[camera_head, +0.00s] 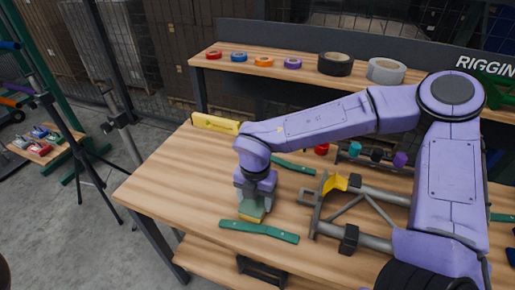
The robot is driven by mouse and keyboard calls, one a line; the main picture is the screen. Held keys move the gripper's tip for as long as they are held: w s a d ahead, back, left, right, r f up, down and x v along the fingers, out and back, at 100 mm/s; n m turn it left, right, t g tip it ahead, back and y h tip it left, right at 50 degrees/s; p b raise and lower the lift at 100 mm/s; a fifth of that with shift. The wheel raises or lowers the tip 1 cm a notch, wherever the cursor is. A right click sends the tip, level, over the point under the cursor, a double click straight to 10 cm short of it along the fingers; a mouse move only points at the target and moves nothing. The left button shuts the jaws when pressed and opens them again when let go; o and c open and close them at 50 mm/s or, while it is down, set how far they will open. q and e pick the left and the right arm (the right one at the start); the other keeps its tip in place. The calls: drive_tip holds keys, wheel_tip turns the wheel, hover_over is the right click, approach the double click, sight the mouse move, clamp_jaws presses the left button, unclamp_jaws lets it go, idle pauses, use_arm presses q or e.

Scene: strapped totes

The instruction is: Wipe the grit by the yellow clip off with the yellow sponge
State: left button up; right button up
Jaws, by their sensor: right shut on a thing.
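My right gripper (254,200) points down over the wooden bench. A yellow clip (335,183) sits on the grey metal frame to the right of the gripper. I cannot make out any grit near the clip at this size. My left gripper is not in view.
A green strap (259,231) lies just in front of the sponge, and another (295,165) behind it. A yellow tool (215,123) lies at the back left edge. The metal frame (370,197) stands to the right. Tape rolls line the rear shelf (279,76). The bench's left part is clear.

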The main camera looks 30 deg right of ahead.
wheel_tip(320, 180, up, 2)
drive_tip(key=shift+s+d+r+p, duration=0.1)
drive_tip(key=shift+d+r+p, duration=0.1)
drive_tip(key=shift+p, duration=0.2)
drive_tip(key=shift+r+p, duration=0.3)
drive_tip(key=shift+r, duration=0.1)
drive_tip(key=shift+w+a+r+p, duration=0.1)
drive_tip(key=shift+r+p, duration=0.4)
drive_tip(key=shift+r, duration=0.05)
drive_tip(key=shift+w+a+r+p, duration=0.1)
drive_tip(key=shift+r+p, duration=0.4)
drive_tip(key=shift+r, duration=0.05)
drive_tip(key=shift+r+p, duration=1.25)
drive_tip(key=shift+r, duration=0.2)
